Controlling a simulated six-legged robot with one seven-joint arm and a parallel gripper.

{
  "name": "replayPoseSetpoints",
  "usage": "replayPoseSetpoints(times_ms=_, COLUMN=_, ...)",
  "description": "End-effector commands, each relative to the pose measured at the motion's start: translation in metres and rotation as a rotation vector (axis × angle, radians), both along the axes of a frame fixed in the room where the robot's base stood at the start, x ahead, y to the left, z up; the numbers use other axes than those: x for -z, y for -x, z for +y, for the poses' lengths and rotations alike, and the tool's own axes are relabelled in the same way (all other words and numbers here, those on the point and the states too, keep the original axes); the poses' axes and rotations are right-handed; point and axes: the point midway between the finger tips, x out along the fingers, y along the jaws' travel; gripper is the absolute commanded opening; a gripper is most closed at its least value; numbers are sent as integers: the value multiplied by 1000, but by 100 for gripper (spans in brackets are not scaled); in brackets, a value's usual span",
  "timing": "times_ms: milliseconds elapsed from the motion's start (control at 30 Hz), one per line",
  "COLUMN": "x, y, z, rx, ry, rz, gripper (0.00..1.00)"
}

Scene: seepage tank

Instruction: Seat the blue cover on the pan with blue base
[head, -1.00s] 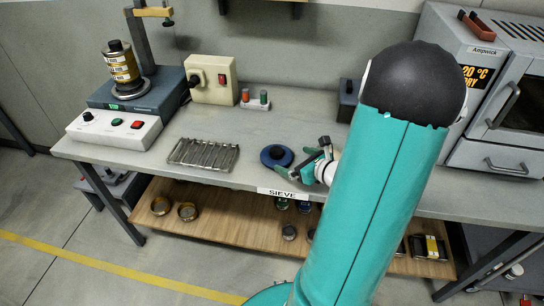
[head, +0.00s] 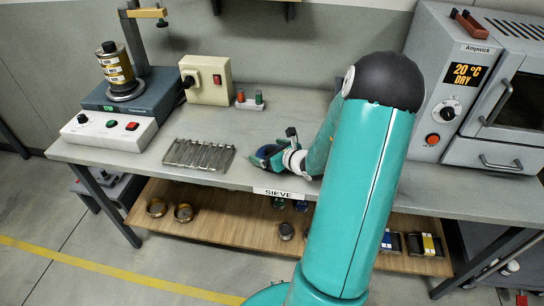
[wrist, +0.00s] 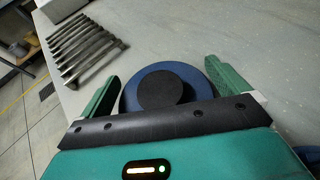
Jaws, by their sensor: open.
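The blue cover (wrist: 207,99), a round disc with a black knob on top, lies on the bench. In the wrist view it sits between the two green fingers of my gripper (wrist: 161,78), which are open and apart on either side of it. In the head view my gripper (head: 266,158) is low over the bench front and hides most of the cover. Whether the fingers touch it I cannot tell. A blue edge (wrist: 311,155) shows at the lower right of the wrist view; I cannot tell whether it is the pan with blue base.
A rack of metal bars (head: 198,154) lies left of my gripper. A shaker with a gold stack (head: 116,69) and a switch box (head: 206,80) stand farther left. An oven (head: 480,90) stands at the right. Jars and rings are on the wooden shelf (head: 235,222) below.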

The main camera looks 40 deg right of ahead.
Motion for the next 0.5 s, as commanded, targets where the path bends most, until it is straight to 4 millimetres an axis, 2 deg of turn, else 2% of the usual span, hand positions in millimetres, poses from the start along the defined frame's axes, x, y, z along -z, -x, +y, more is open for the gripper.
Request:
replayPoseSetpoints(times_ms=67, x=0, y=0, z=0, rx=0, ry=0, rz=0, gripper=96)
replayPoseSetpoints(times_ms=200, x=0, y=1, z=0, rx=0, ry=0, rz=0, gripper=69)
replayPoseSetpoints(times_ms=500, x=-2, y=1, z=0, rx=1, ry=0, rz=-1, gripper=68)
